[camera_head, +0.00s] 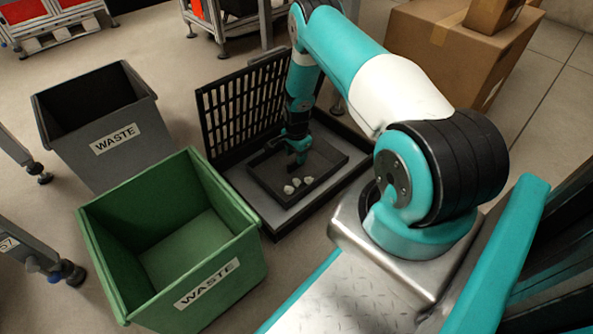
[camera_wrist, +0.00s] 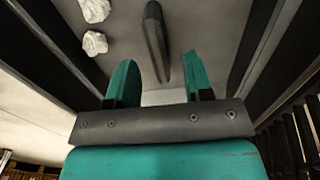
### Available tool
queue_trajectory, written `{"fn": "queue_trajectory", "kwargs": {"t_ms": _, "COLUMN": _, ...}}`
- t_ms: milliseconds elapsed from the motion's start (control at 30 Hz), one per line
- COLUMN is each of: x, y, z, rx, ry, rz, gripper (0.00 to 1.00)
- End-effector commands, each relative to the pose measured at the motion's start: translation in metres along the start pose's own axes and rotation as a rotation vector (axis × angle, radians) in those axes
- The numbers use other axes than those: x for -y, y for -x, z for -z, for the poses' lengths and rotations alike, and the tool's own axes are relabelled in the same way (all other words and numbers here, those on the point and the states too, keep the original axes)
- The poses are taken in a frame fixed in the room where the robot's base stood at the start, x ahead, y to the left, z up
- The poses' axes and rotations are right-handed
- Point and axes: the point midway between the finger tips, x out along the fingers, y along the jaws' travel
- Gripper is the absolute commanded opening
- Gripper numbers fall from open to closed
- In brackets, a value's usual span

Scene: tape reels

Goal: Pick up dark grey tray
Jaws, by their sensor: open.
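The dark grey tray (camera_head: 320,183) is a shallow rectangular box inside a larger frame on the floor. Three small white lumps (camera_head: 297,182) lie in it. My gripper (camera_head: 298,160) points down into the tray. In the wrist view my gripper (camera_wrist: 160,85) is open, with its two teal fingers apart. A dark elongated bar (camera_wrist: 155,35), apparently the tray's handle, runs between and beyond the fingers. I cannot tell whether either finger touches it. The tray's grey floor (camera_wrist: 210,25) and two white lumps (camera_wrist: 95,30) also show there.
A black slatted grid (camera_head: 235,110) stands upright behind the tray. A green waste bin (camera_head: 215,270) and a grey waste bin (camera_head: 115,155) stand to the left. Cardboard boxes (camera_head: 420,40) are at the back right.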

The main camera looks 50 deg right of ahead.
Motion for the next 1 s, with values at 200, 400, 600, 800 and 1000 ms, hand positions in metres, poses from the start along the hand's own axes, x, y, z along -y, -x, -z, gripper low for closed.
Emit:
{"fn": "queue_trajectory", "kwargs": {"t_ms": 200, "x": -0.001, "y": -0.028, "z": 0.000, "rx": 0.001, "ry": 0.000, "rz": 0.000, "gripper": 0.47}}
{"fn": "queue_trajectory", "kwargs": {"t_ms": 400, "x": -0.001, "y": -0.026, "z": 0.000, "rx": 0.001, "ry": 0.000, "rz": 0.000, "gripper": 0.42}}
{"fn": "queue_trajectory", "kwargs": {"t_ms": 600, "x": -0.001, "y": -0.026, "z": 0.000, "rx": 0.001, "ry": 0.000, "rz": 0.000, "gripper": 0.00}}
{"fn": "queue_trajectory", "kwargs": {"t_ms": 800, "x": 0.000, "y": -0.025, "z": 0.000, "rx": 0.000, "ry": 0.000, "rz": 0.001, "gripper": 0.00}}
{"fn": "queue_trajectory", "kwargs": {"t_ms": 1000, "x": 0.000, "y": -0.009, "z": 0.001, "rx": 0.000, "ry": 0.000, "rz": 0.002, "gripper": 0.00}}
